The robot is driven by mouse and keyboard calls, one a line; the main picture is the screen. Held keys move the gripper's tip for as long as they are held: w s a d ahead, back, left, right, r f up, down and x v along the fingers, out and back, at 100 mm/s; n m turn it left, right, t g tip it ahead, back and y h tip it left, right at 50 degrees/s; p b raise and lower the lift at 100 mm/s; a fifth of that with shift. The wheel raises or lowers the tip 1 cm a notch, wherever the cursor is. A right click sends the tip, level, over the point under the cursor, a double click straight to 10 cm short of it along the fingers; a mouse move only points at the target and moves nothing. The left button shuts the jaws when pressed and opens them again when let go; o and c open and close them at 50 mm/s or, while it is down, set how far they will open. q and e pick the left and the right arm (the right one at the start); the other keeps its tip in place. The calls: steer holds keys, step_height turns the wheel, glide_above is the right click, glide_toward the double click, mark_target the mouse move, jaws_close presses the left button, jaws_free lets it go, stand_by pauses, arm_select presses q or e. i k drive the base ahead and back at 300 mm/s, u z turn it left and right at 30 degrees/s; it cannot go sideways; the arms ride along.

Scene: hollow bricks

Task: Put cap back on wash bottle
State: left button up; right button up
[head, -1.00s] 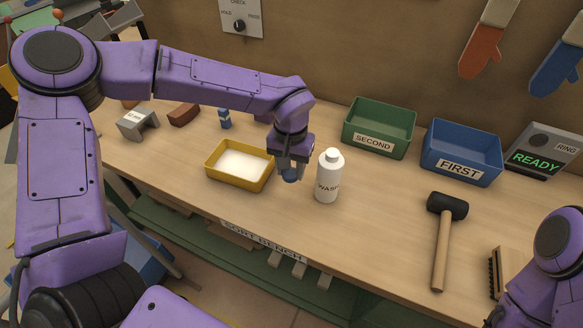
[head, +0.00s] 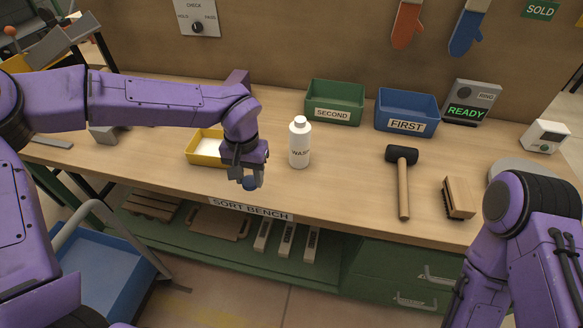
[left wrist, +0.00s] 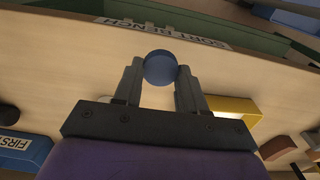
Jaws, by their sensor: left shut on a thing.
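The white wash bottle (head: 299,146) stands upright on the bench in the head view, with its white neck bare on top. My left gripper (head: 248,180) is shut on the blue cap (head: 249,184), to the left of the bottle and nearer the bench's front edge, apart from it. In the left wrist view the round blue cap (left wrist: 160,68) sits between the two fingertips of my left gripper (left wrist: 160,75). I cannot make out the bottle in that view. My right arm shows at the right of the head view, but its gripper is out of sight.
A yellow tray (head: 196,158) with white contents lies behind and left of my left gripper. A green bin (head: 333,115) and a blue bin (head: 405,126) stand at the back. A mallet (head: 403,190) and a brush (head: 459,196) lie to the right. Bench is clear between bottle and mallet.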

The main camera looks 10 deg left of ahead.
mark_target(300, 130)
steer(key=z, duration=0.8)
steer(key=k, duration=1)
steer(key=u, duration=0.75)
steer(key=i, duration=0.5)
steer(key=u, duration=0.05)
